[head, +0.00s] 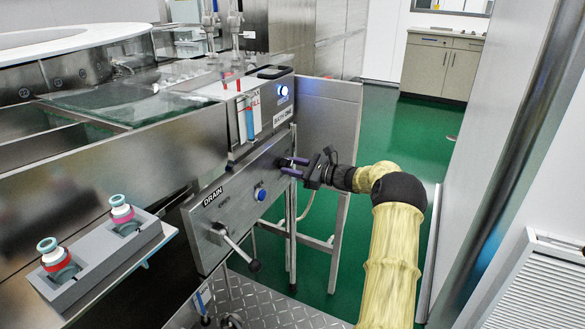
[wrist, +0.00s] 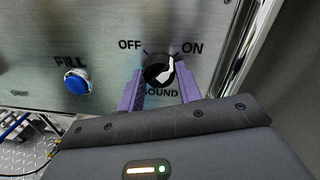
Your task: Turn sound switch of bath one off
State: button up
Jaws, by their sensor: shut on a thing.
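The sound switch (wrist: 157,71) is a round black knob with a white pointer on the steel panel (wrist: 100,30). In the wrist view its pointer leans to the upper right, toward the ON label (wrist: 193,48). The OFF label (wrist: 130,45) is at its upper left, and the SOUND label below is partly hidden. My gripper (wrist: 161,72) has its purple fingers on either side of the knob, shut on it. In the head view my gripper (head: 288,167) reaches the front panel of bath one from the right, and its fingers mostly hide the knob.
A blue FILL button (wrist: 77,82) is left of the knob. The head view shows the BATH ONE label (head: 283,116), a lit blue button (head: 283,91) above it, and a drain lever (head: 236,247) lower left.

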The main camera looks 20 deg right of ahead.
jog(key=n+b, duration=0.7)
jog(key=n, duration=0.1)
jog(key=n+h+b, duration=0.1)
jog(key=n+b, duration=0.7)
jog(key=shift+s+f+h, duration=0.1)
jog(key=shift+f+h, duration=0.05)
jog(key=shift+h, duration=0.15)
jog(key=shift+d+n, duration=0.1)
jog(key=shift+n, duration=0.2)
jog(key=o, duration=1)
jog(key=shift+r, duration=0.2)
